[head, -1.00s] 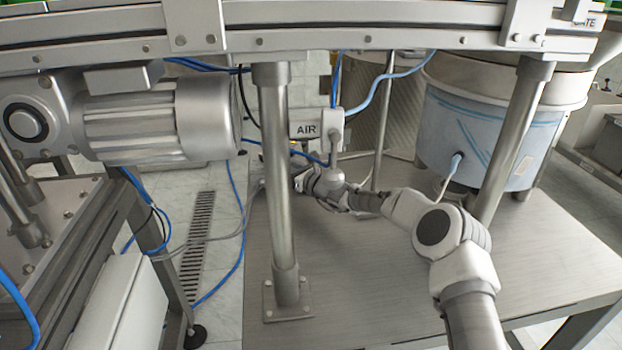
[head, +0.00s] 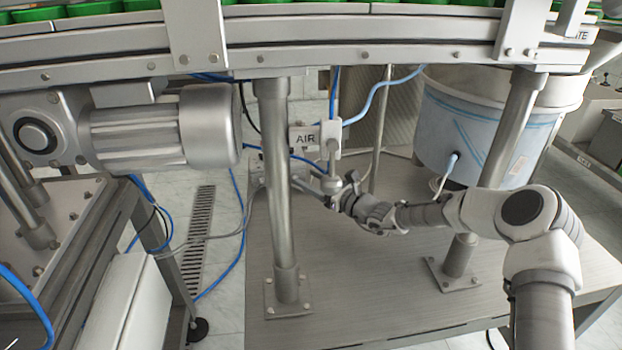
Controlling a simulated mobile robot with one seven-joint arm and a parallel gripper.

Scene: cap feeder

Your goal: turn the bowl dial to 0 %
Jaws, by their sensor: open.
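The steel post (head: 281,220) stands left of my gripper. The conveyor rail (head: 350,55) crosses overhead. A motor (head: 160,132) is at left. The table's (head: 350,290) front is bare.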

